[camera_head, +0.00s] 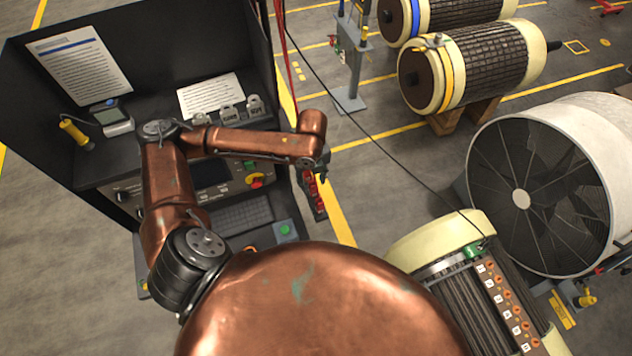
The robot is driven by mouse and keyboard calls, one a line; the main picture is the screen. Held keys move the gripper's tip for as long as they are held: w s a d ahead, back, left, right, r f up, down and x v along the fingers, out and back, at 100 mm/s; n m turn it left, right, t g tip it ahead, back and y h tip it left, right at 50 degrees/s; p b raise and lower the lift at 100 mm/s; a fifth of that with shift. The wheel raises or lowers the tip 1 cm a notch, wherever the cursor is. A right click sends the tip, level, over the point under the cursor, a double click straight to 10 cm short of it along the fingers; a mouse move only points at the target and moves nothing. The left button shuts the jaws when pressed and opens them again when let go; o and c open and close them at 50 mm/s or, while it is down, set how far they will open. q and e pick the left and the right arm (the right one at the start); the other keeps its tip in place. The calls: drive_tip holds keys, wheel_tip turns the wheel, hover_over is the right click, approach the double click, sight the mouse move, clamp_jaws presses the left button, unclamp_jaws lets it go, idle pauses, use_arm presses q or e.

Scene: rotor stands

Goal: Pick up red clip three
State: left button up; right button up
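Small red clips (311,187) sit in a dark narrow holder (319,212) on the right side of the console. They are small and partly hidden by my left gripper, so I cannot tell which is clip three. My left gripper (317,174) points down from the end of the copper arm, right at the upper part of this holder. It is small and dark, and I cannot tell whether its fingers are open, shut or touching a clip. My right gripper is not in view.
The black console (215,214) with papers and a yellow-handled tool (74,131) stands at left. A rotor (440,238) with a green clip (474,251) and a numbered strip (509,310) is at lower right. A large fan (603,128) stands behind it.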

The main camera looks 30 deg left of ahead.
sight(313, 188)
use_arm(q)
drive_tip(key=shift+w+f+p, duration=0.15)
drive_tip(key=shift+f+p, duration=0.15)
drive_tip(key=shift+f, duration=1.35)
drive_tip(key=shift+w+f+p, duration=0.1)
drive_tip(key=shift+f+p, duration=0.2)
drive_tip(key=shift+f, duration=1.35)
drive_tip(key=shift+c, duration=0.5)
clamp_jaws()
